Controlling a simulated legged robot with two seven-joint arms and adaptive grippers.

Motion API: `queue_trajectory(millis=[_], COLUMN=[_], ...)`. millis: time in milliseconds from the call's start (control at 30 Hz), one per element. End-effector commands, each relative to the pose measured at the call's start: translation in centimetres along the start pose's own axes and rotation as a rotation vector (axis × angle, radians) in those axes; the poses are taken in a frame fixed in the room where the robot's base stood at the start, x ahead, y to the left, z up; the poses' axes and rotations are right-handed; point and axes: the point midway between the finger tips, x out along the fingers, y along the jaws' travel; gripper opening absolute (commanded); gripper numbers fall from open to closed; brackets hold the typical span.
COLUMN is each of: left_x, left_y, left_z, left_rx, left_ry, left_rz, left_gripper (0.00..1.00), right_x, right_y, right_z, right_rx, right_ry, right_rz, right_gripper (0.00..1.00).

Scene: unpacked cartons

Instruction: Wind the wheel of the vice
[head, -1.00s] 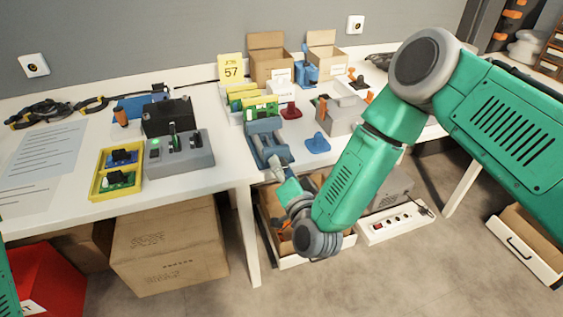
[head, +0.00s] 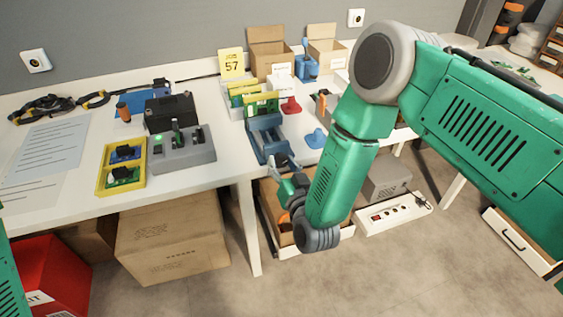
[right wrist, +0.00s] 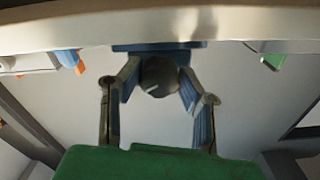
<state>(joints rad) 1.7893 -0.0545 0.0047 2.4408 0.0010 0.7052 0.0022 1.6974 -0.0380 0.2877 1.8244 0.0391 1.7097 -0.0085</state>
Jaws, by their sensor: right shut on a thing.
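The blue vice (head: 265,137) stands at the front edge of the white table (head: 215,180), in the middle of the head view. Its wheel is hidden there behind my right gripper (head: 281,164). In the right wrist view the wheel (right wrist: 160,78) is a dark grey round thing with a light mark, in front of a blue part of the vice. The fingers of my right gripper are shut on the wheel, one on each side. My left gripper is out of view.
A grey box with a green light (head: 181,150) and a yellow tray (head: 121,168) stand left of the vice. A blue piece (head: 316,138) lies to its right. Below are an open drawer-like box (head: 268,232) and a cardboard carton (head: 172,240).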

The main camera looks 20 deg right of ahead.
Motion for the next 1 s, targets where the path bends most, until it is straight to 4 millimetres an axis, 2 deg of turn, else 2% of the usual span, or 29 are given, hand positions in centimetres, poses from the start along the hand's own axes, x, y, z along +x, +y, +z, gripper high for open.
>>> queue_trajectory(millis=[33,400,433,467,500,833,1000], left_x=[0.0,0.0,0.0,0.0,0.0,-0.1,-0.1], left_y=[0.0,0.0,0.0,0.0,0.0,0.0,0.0], left_z=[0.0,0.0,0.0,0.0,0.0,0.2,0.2], left_rx=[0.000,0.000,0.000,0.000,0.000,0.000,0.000], left_ry=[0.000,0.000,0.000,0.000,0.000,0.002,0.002], left_rz=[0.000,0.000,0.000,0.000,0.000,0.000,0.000], left_gripper=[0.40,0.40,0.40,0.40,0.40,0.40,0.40], right_x=[-0.4,-0.4,-0.4,-0.4,-0.4,-0.4,-2.2], right_y=[0.1,0.0,0.0,0.0,0.0,0.0,0.0], right_z=[0.7,0.7,0.7,0.7,0.7,0.2,0.3], right_rx=[-0.005,-0.007,-0.007,-0.007,-0.007,-0.006,-0.006], right_ry=[-0.019,-0.020,-0.020,-0.020,-0.019,-0.008,-0.011], right_rz=[0.001,0.001,0.001,0.001,0.001,0.000,0.000], right_gripper=[0.03,0.03,0.36,0.46,0.52,0.52,0.52])
